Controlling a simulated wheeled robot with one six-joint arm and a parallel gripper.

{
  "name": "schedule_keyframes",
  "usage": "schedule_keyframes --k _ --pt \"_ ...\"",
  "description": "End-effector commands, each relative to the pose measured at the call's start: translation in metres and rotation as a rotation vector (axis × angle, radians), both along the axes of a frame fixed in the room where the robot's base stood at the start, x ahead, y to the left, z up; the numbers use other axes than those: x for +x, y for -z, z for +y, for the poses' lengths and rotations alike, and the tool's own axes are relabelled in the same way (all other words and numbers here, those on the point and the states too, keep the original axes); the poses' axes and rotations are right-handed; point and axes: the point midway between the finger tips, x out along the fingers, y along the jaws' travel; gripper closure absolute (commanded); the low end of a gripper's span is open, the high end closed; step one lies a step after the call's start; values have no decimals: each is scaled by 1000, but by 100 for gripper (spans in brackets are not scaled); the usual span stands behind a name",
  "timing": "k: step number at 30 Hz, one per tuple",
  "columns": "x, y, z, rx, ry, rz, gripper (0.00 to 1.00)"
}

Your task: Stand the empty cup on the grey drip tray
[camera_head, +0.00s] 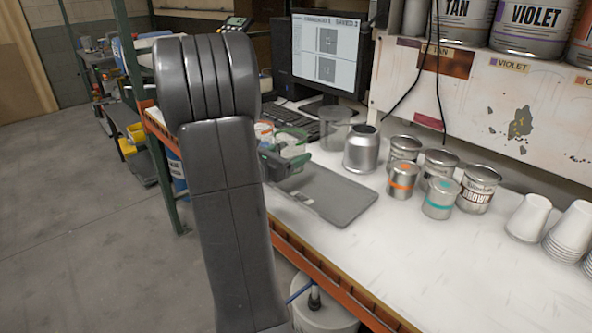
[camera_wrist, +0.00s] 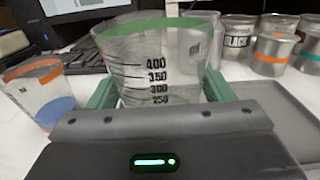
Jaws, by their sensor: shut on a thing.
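A clear measuring cup (camera_wrist: 125,55) with a green rim band and black graduation marks stands upright between the green fingers of my gripper (camera_wrist: 160,92) in the wrist view. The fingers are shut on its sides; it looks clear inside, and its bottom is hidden. In the head view the cup (camera_head: 293,140) and my gripper (camera_head: 283,160) are partly hidden behind my arm, at the far left end of the grey drip tray (camera_head: 348,203). The tray is flat and bare, and also shows at the right in the wrist view (camera_wrist: 296,112). I cannot tell the cup's height above the bench.
An orange-banded cup with blue inside (camera_wrist: 52,110) stands close left of my gripper. A clear container (camera_head: 335,131) and a silver can (camera_head: 361,150) stand behind the tray. Several paint tins (camera_head: 403,180) stand to its right, then white cups (camera_head: 528,218). A keyboard and monitor (camera_head: 327,55) are behind.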

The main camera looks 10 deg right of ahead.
Motion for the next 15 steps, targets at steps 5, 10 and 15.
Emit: schedule_keyframes --k 5,10,15 --pt "0 16 0 0 0 2 49" --pt "0 38 0 -1 0 2 49" --pt "0 45 0 0 0 -1 49"
